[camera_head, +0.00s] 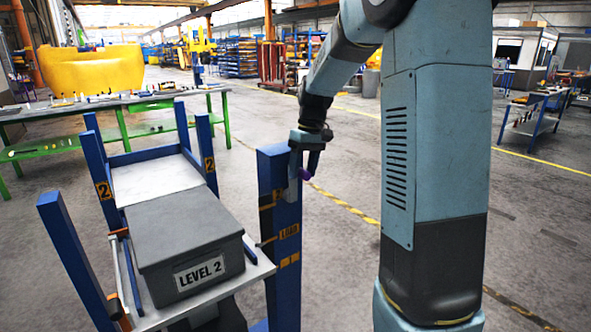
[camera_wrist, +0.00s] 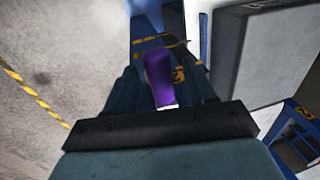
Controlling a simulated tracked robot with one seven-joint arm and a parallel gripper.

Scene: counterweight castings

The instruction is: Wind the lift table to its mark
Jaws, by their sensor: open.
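The lift table (camera_head: 255,262) is a pale plate between blue posts, carrying a dark grey lidded box (camera_head: 190,230) labelled LEVEL 2. The box also shows at the right of the wrist view (camera_wrist: 265,55). A blue post (camera_head: 280,215) with yellow bands and a LOAD label stands at its right. A purple handle (camera_head: 305,174) shows beside this post, just under my gripper (camera_head: 312,152). In the wrist view, the purple handle (camera_wrist: 160,78) lies between the two dark fingers of my gripper (camera_wrist: 165,82). The fingers are open; I cannot tell if they touch it. The crank arm is mostly hidden.
A second pale platform (camera_head: 155,181) lies behind the box, between posts with yellow 2 labels (camera_head: 209,164). A green-legged workbench (camera_head: 110,103) with small parts stands behind at left. The floor right of the LOAD post is open, with a yellow-striped line (camera_head: 345,205).

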